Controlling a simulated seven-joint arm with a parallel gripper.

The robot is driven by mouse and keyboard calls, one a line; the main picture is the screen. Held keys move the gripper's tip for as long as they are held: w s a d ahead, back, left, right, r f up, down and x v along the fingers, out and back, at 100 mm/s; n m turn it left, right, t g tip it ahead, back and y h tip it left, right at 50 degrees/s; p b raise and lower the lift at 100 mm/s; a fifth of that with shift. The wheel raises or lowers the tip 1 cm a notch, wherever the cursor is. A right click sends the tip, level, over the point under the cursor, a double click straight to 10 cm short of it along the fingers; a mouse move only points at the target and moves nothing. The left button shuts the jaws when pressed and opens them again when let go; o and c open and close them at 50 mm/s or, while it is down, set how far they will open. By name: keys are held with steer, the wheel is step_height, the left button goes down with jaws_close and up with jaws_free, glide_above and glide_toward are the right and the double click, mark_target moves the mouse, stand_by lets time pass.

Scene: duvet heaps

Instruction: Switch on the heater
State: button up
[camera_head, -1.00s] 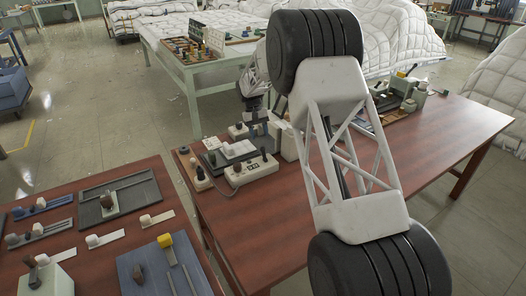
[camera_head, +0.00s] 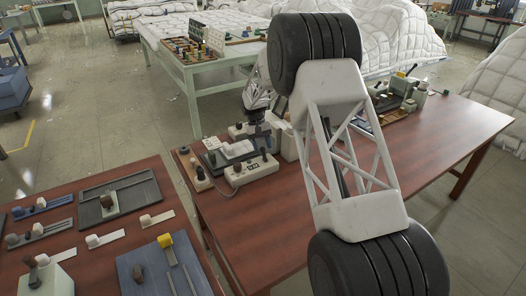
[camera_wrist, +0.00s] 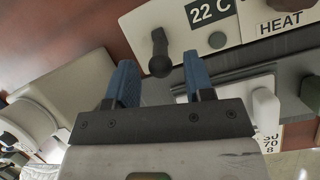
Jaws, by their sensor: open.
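My gripper (camera_wrist: 158,62) is open, with its two blue fingers on either side of a dark lever (camera_wrist: 160,50) in the wrist view. The lever has a rounded end and stands on a cream control panel (camera_wrist: 140,22). Whether a finger touches it I cannot tell. The panel carries a "22 C" label (camera_wrist: 209,11) and a "HEAT" label (camera_wrist: 280,22). In the head view my gripper is small and dark over the cream units (camera_head: 248,172) at the left end of the red-brown table; the lever cannot be made out clearly there.
A second table (camera_head: 95,260) at the left front holds several sliders and levers. The red-brown table (camera_head: 440,150) has clear room at its right. White duvet heaps (camera_head: 400,35) lie behind.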

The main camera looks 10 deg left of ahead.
mark_target(265, 156)
steer(key=shift+x, duration=1.2)
jaws_close()
steer(key=shift+s+d+r+t+y, duration=0.1)
steer(key=shift+d+t+y, duration=0.05)
steer(key=shift+t+y, duration=0.15)
steer(key=shift+s+d+r+t+y, duration=0.1)
steer(key=shift+s+d+t+y, duration=0.15)
steer(key=shift+t+y, duration=0.4)
steer(key=shift+s+d+t+y, duration=0.25)
steer(key=shift+t+y, duration=0.4)
steer(key=shift+s+d+f+t+y, duration=0.1)
steer(key=shift+s+d+t+y, duration=0.25)
steer(key=shift+t+y, duration=0.55)
steer(key=shift+s+d+f+t+y, duration=0.15)
steer(key=shift+s+d+t+y, duration=0.2)
steer(key=shift+t+y, duration=0.75)
